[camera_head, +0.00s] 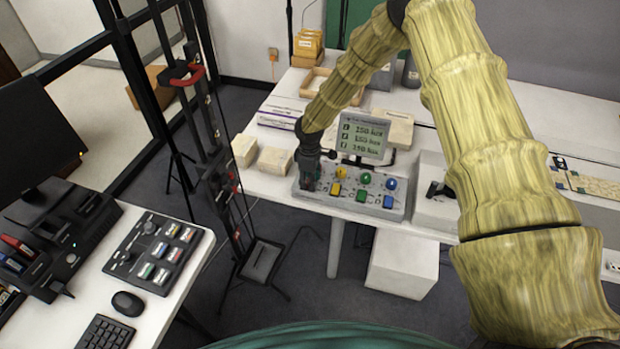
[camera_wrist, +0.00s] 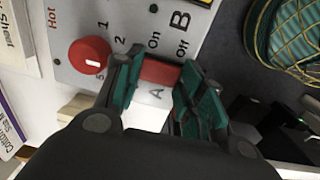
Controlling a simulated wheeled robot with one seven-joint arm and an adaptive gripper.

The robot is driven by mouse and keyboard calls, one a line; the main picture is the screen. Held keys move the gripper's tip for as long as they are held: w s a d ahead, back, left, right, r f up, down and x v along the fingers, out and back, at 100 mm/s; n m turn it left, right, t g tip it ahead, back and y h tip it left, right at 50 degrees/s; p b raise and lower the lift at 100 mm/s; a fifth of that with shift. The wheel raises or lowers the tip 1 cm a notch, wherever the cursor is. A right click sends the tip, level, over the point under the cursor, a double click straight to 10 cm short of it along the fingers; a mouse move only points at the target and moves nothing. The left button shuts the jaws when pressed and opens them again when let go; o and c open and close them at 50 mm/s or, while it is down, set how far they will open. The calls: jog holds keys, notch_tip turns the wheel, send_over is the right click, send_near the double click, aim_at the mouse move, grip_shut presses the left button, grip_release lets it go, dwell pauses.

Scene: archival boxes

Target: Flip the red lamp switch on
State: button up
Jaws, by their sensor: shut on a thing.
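The grey control box (camera_head: 400,214) stands at the table's front edge, with coloured round parts above yellow, green and blue switches. My gripper (camera_head: 308,184) points down at the box's left end and hides what is under it in the head view. In the wrist view, the red switch (camera_wrist: 158,72) lies between the two green-padded fingers of my gripper (camera_wrist: 159,76), which are shut on it. "On" and "Off" are printed beside it and an "A" below it. A red dial (camera_wrist: 90,55) with a white mark sits to its left. Which way the switch is tilted I cannot tell.
A small screen (camera_head: 362,135) stands behind the box. Pale blocks (camera_head: 275,161) lie to its left. A white unit (camera_head: 436,212) is close on its right. A desk with a black button panel (camera_head: 155,252) and a mouse (camera_head: 128,302) is at lower left.

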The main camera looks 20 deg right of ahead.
jog(key=shift+w+d+g+y, duration=0.1)
jog(key=shift+w+g+y, duration=0.05)
jog(key=shift+g+y, duration=0.2)
jog(key=o, duration=1)
jog(key=r, duration=1.2)
jog(key=shift+w+d, duration=0.2)
jog(key=shift+w, duration=0.05)
